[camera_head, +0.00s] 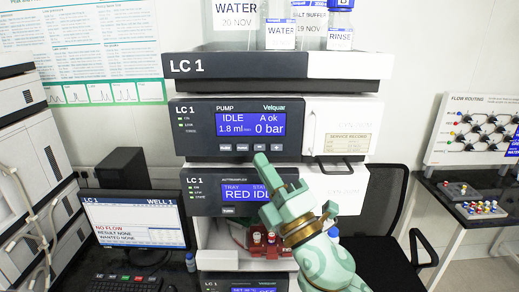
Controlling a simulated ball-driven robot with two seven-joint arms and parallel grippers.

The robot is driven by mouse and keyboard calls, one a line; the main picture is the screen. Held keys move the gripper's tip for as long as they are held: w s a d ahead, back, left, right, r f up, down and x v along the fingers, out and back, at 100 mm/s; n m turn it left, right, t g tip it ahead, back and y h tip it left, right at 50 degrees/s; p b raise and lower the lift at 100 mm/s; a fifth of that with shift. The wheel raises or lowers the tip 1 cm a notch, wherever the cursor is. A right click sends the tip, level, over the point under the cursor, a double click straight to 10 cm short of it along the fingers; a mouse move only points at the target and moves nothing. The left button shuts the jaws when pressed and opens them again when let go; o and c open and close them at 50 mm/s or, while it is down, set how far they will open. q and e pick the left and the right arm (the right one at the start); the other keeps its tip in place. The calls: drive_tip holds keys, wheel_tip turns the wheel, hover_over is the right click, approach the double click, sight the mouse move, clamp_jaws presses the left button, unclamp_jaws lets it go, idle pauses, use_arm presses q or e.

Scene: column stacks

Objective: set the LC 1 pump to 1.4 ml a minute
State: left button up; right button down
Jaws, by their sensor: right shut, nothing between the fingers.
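The LC 1 column stack stands in the middle of the head view. Its pump module (193,140) has a blue screen (251,124) reading IDLE, A ok, 1.8 ml and 0 bar. A row of small buttons sits below the screen, with a minus button (260,147) and a plus button (277,147) at its right. My right gripper (262,160) is shut and empty. Its tip shows just below the minus button; I cannot tell whether it touches the panel. My left gripper is not in view.
The autosampler (200,197) below reads RED IDLE, partly covered by my right arm. Bottles (281,34) stand in the tray on top. A monitor (134,222) reading NO FLOW is at the left, a black chair (378,190) at the right, and a flow routing board (470,132) beyond.

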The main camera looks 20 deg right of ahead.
sight(253, 138)
drive_tip(key=shift+w+d, duration=0.2)
drive_tip(key=shift+w, duration=0.4)
drive_tip(key=shift+w+d, duration=0.15)
drive_tip(key=shift+w, duration=0.45)
drive_tip(key=shift+w, duration=0.1)
idle(1.1)
drive_tip(key=shift+w+d, duration=0.1)
drive_tip(key=shift+w, duration=0.2)
drive_tip(key=shift+w+d+b, duration=0.15)
drive_tip(key=shift+w+b, duration=0.2)
idle(0.8)
drive_tip(key=shift+s, duration=0.1)
drive_tip(key=shift+s+a, duration=0.25)
drive_tip(key=shift+s, duration=0.45)
drive_tip(key=s, duration=0.2)
drive_tip(key=s+a+p, duration=0.1)
drive_tip(key=s, duration=0.1)
drive_tip(key=shift+s+a, duration=0.2)
drive_tip(key=shift+s, duration=0.2)
